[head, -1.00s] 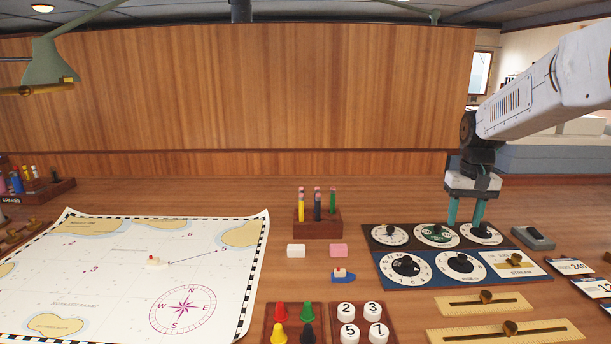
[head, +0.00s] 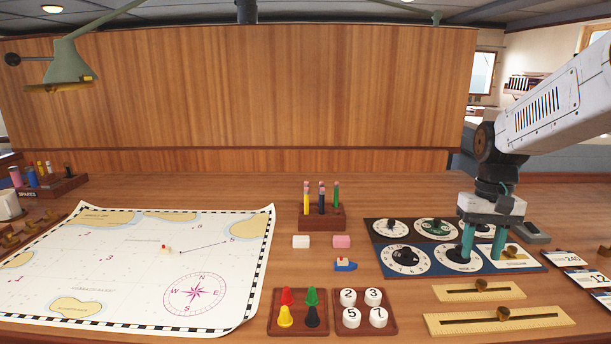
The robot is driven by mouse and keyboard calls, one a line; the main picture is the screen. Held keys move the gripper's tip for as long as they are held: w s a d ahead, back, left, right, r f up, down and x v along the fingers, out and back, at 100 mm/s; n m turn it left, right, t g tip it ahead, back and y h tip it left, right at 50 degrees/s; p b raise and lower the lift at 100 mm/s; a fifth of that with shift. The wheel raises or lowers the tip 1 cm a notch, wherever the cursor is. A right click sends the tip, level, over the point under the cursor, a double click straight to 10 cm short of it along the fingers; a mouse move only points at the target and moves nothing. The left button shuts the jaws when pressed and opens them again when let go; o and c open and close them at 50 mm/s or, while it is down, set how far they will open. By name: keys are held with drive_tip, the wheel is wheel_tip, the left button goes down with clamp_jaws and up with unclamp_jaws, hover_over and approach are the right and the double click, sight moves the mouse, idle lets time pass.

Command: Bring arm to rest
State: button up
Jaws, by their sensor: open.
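My gripper (head: 483,250) is at the right of the head view, pointing down over the dial panels. Its two teal fingers are apart, with nothing seen between them. The fingertips overlap the right part of the blue dial panel (head: 384,263), near its middle dial and its right-hand plate; whether they touch it I cannot tell. The dark upper panel (head: 370,228) with several dials lies behind, partly hidden by my gripper. My white arm comes in from the right edge.
A chart (head: 120,265) covers the left of the desk. Peg tray (head: 298,328), number tray (head: 365,327) and brass sliders (head: 500,322) are in front. A lamp (head: 65,65) hangs upper left.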

drive_tip(key=s+a+r+n+t, duration=0.1)
drive_tip(key=s+a, duration=0.3)
drive_tip(key=s, duration=0.8)
drive_tip(key=s+a+r+t, duration=0.1)
drive_tip(key=s+a, duration=0.3)
drive_tip(key=s, duration=0.9)
drive_tip(key=shift+s+a+r+n+t, duration=0.15)
drive_tip(key=shift+a+r+n+t, duration=0.15)
drive_tip(key=shift+a+r+n, duration=0.1)
